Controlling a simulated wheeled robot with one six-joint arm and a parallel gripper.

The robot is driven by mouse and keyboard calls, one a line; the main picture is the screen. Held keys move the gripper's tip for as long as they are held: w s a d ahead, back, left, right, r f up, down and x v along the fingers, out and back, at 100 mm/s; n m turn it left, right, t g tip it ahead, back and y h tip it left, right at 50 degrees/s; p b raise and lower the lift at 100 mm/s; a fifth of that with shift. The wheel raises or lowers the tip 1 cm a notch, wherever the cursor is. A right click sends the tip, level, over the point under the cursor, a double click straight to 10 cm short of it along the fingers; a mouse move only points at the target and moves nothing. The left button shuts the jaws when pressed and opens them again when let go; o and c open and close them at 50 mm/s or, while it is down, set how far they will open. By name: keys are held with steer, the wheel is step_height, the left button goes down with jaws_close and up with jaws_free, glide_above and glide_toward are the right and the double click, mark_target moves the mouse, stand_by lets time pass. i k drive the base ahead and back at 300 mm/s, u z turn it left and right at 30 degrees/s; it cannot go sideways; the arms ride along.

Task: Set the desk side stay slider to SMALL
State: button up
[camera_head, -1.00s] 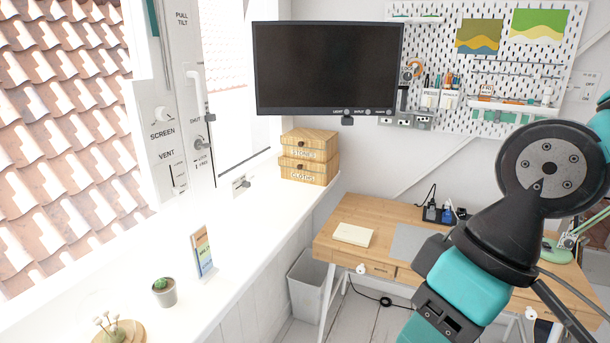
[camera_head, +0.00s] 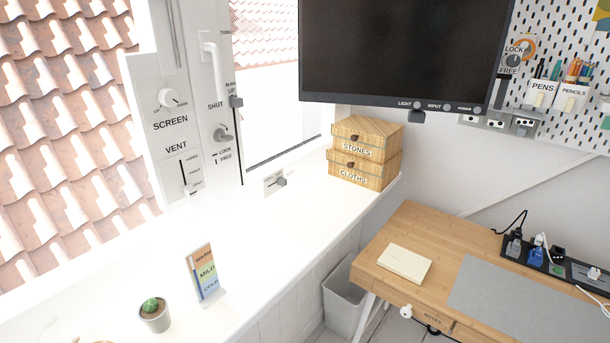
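A small pale plate with a grey knob (camera_head: 280,182) sits low on the window frame, just above the white sill and left of the wooden drawer boxes. It looks like a slider; its markings are too small to read, so I cannot tell its setting. The word SMALL is not readable anywhere. Another slider, a dark upright one under the word VENT (camera_head: 184,178), is on the left window post. My gripper is not in view.
The white sill (camera_head: 150,250) holds a cactus pot (camera_head: 154,316), a WARM/MILD/COLD card (camera_head: 202,274) and drawer boxes labelled STONES and CLOTHS (camera_head: 362,153). A monitor (camera_head: 400,50) hangs above. The wooden desk (camera_head: 440,240) stands right of the sill, beside a bin (camera_head: 345,295).

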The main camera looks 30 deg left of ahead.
mark_target(281, 181)
steer(key=u, duration=0.2)
steer(key=i, duration=0.7)
steer(key=u, duration=0.85)
steer(key=i, duration=0.4)
steer(key=u, duration=0.3)
